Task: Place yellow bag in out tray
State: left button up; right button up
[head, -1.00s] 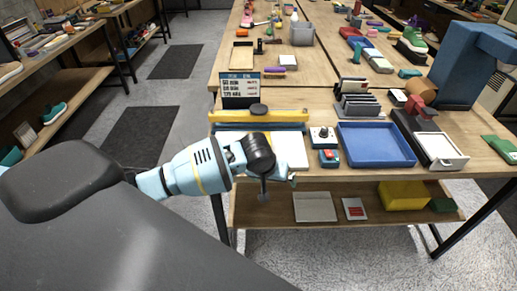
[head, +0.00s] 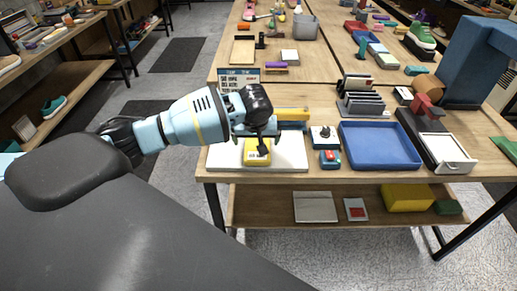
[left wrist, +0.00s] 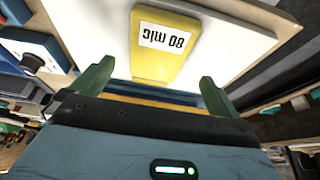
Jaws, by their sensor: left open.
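The yellow bag (head: 257,152) lies on a white board at the front left of the bench; it bears a white "80 mic" label. It also shows in the left wrist view (left wrist: 165,45), ahead of the fingers. My left gripper (left wrist: 156,88) is open, its two green fingers spread wide with nothing held between them. In the head view the left gripper (head: 262,145) is over the bag and hides part of it. A shallow, empty blue tray (head: 378,146) sits to the right; I see no "out" marking on it. My right gripper is not in view.
The white board (head: 290,160) lies before a yellow-topped bar device (head: 293,114). Small devices with a knob (head: 323,138) and a red button (head: 330,158) stand between board and blue tray. A card rack (head: 360,100) stands behind the tray, a white drawer unit (head: 445,152) right of it.

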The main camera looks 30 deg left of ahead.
pick_arm(q)
jog(key=shift+w, duration=0.1)
jog(key=shift+f, duration=0.25)
jog(key=x, duration=0.4)
jog(key=shift+w+f+b, duration=0.1)
jog(key=shift+w+b, duration=0.05)
jog(key=shift+b, duration=0.2)
jog(key=shift+f, duration=0.3)
dwell(0.3)
jog(key=c, duration=1.1)
